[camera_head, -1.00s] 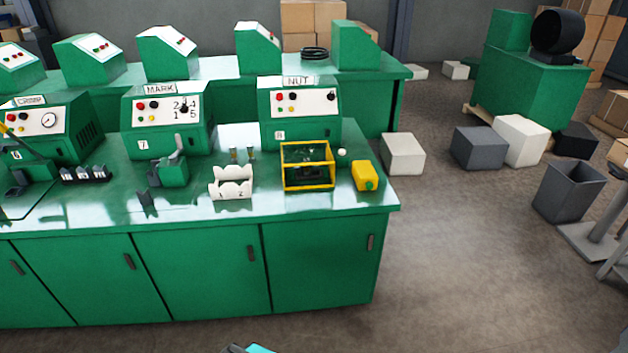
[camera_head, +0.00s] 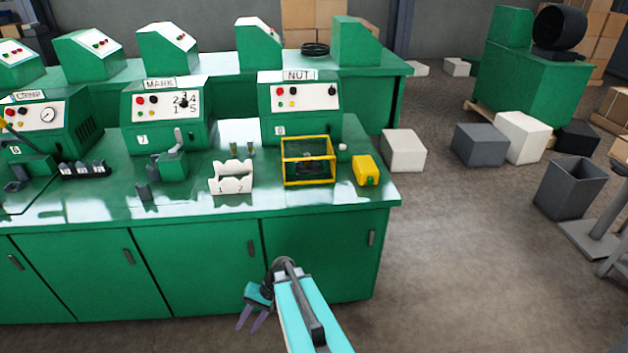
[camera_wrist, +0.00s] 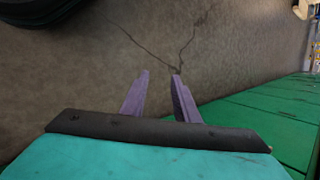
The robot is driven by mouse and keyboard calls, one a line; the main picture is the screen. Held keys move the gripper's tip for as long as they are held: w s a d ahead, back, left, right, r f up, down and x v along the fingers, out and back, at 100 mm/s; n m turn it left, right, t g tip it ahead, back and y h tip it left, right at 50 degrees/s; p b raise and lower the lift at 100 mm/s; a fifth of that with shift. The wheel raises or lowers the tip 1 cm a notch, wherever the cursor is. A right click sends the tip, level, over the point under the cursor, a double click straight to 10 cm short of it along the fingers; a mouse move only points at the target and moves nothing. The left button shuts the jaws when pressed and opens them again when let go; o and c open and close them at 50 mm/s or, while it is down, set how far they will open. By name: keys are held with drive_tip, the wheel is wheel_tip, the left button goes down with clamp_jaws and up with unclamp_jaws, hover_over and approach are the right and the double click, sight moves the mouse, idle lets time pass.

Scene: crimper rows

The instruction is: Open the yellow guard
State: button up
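The yellow guard (camera_head: 307,138) is a box-shaped yellow frame on the green bench, in front of the machine marked NUT (camera_head: 300,105). It stands upright around a dark part and looks closed. My gripper (camera_head: 250,326) is low in front of the bench cabinets, well below and left of the guard. In the wrist view its two purple fingers (camera_wrist: 160,80) are apart with nothing between them, over bare floor. The guard is not in the wrist view.
The bench front edge (camera_head: 300,207) lies between my gripper and the guard.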

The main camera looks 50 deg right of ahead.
drive_tip(key=w+d+r+m+t, duration=0.2)
drive_tip(key=w+d+r, duration=0.15)
drive_tip(key=d, duration=0.25)
drive_tip(key=w+d+r+m+t, duration=0.1)
drive_tip(key=w+d+r+t, duration=0.1)
drive_tip(key=d+r, duration=0.3)
drive_tip(key=d+r+m+t+h, duration=0.1)
drive_tip(key=d+r+t, duration=0.1)
drive_tip(key=d+r, duration=0.3)
drive_tip(key=s+d+r+m+t+b, duration=0.1)
drive_tip(key=d+r, duration=0.4)
drive_tip(key=d, duration=0.5)
drive_tip(key=d+r+m+t+h, duration=0.1)
drive_tip(key=d+r+t, duration=0.3)
drive_tip(key=d, duration=0.4)
drive_tip(key=shift+s+d+r+m+h, duration=0.1)
drive_tip(key=shift+d+r+m+h, duration=0.05)
drive_tip(key=shift+r+m, duration=0.25)
drive_tip(key=shift+s+d+r+m+h, duration=0.1)
drive_tip(key=shift+r+m+h, duration=0.05)
drive_tip(key=shift+r+m, duration=0.2)
drive_tip(key=m+t+h, duration=0.2)
drive_tip(key=t+h, duration=0.1)
approach(312, 172)
drive_tip(key=s, duration=0.4)
drive_tip(key=shift+s+d+r+b, duration=0.35)
drive_tip(key=shift+s+d, duration=0.05)
